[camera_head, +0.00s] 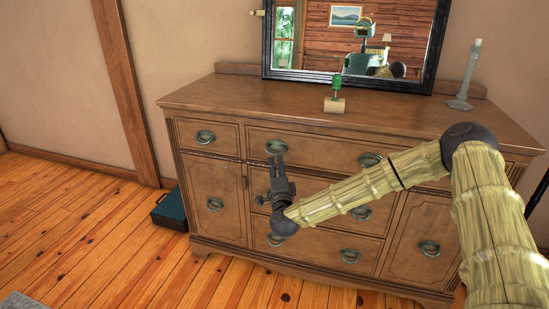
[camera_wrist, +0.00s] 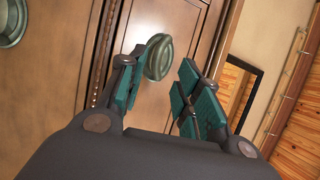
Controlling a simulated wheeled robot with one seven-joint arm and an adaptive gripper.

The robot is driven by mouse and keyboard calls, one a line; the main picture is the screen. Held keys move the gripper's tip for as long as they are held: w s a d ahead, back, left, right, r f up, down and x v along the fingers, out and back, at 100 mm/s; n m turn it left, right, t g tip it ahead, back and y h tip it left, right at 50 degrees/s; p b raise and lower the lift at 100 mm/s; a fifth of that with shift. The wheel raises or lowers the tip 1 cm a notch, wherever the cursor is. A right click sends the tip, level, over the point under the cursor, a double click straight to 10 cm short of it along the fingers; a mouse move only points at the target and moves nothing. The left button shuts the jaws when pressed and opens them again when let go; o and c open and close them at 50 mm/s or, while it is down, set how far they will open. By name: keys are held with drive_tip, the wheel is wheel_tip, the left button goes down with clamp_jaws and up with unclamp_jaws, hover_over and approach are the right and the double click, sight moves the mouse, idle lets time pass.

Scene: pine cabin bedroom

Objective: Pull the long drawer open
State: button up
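The long drawer (camera_head: 318,146) is the wide top middle drawer of a brown wooden dresser, and its front looks shut, flush with the dresser. It has two round greenish metal pulls: the left pull (camera_head: 276,147) and the right pull (camera_head: 370,160). My gripper (camera_head: 276,163) is in front of the drawer's left end, just below the left pull. In the wrist view, the pull (camera_wrist: 158,58) shows ahead, between the teal-padded fingers of my gripper (camera_wrist: 173,56). The fingers are apart; I cannot tell whether they touch the pull.
Lower drawers and side cabinet doors surround the drawer. On the dresser top (camera_head: 230,93) stand a mirror (camera_head: 350,83), a small green-topped object (camera_head: 336,95) and a grey candlestick (camera_head: 466,85). A dark teal box (camera_head: 171,209) sits on the floor at left. Front left floor is mostly clear.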

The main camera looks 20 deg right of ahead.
sight(274, 156)
drive_tip(key=x, duration=0.6)
drive_tip(key=shift+w, duration=0.25)
clamp_jaws()
